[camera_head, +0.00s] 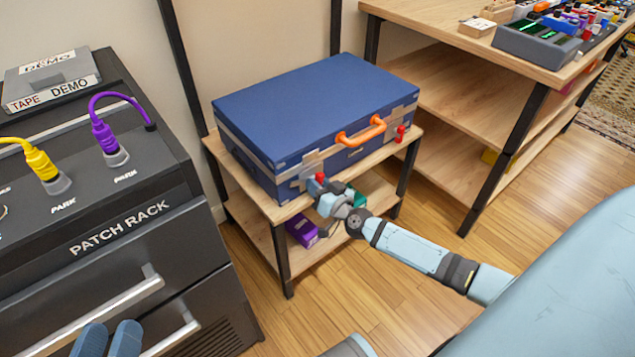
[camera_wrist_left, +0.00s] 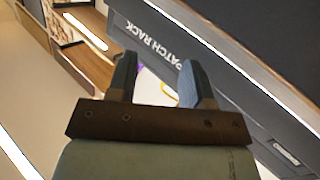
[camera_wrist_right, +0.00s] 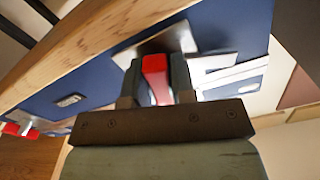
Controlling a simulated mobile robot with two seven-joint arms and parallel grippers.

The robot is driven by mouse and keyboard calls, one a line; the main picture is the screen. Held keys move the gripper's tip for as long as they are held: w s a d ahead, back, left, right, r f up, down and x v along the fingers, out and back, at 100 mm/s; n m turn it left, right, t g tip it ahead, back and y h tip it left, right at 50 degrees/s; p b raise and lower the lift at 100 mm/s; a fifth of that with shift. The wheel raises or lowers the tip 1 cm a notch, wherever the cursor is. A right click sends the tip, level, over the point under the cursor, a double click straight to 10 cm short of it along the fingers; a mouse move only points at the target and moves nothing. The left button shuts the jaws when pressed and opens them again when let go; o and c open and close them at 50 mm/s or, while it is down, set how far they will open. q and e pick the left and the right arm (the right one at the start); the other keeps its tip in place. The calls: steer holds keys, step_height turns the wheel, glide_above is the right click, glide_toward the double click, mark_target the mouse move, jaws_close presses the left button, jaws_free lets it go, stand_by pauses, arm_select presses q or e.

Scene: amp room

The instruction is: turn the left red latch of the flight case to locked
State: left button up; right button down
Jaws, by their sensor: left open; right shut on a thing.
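The blue flight case (camera_head: 310,105) lies closed on a small wooden shelf stand, with an orange handle on its front. Its left red latch (camera_head: 320,177) sits on a metal plate near the front left corner. My right gripper (camera_head: 318,187) is shut on this latch; in the right wrist view the red latch (camera_wrist_right: 156,78) shows between the two fingers. The fingers hide part of the latch, so its exact angle is hard to tell. The right red latch (camera_head: 400,132) is free. My left gripper (camera_head: 106,338) is open and empty in front of the patch rack, its fingers apart in the left wrist view (camera_wrist_left: 153,85).
The patch rack (camera_head: 130,225) with yellow and purple cables stands at the left. A purple box (camera_head: 302,230) and a teal thing (camera_head: 358,198) are on the stand's lower shelf. A wooden bench (camera_head: 440,40) with gear stands at the right. The floor in front is clear.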

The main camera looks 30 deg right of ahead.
steer(key=m, duration=0.2)
steer(key=shift+a+m, duration=0.1)
steer(key=shift+m, duration=0.3)
steer(key=m, duration=0.2)
steer(key=shift+m+p, duration=0.3)
steer(key=shift+m, duration=0.1)
steer(key=m, duration=0.2)
steer(key=shift+a+r+m, duration=0.1)
steer(key=shift+a+m, duration=0.05)
steer(key=shift+m, duration=0.15)
steer(key=m, duration=0.3)
arm_select(q)
steer(key=shift+b, duration=0.4)
arm_select(e)
steer(key=shift+r+m, duration=0.15)
steer(key=shift+m, duration=1.65)
steer(key=c, duration=1)
jaws_free()
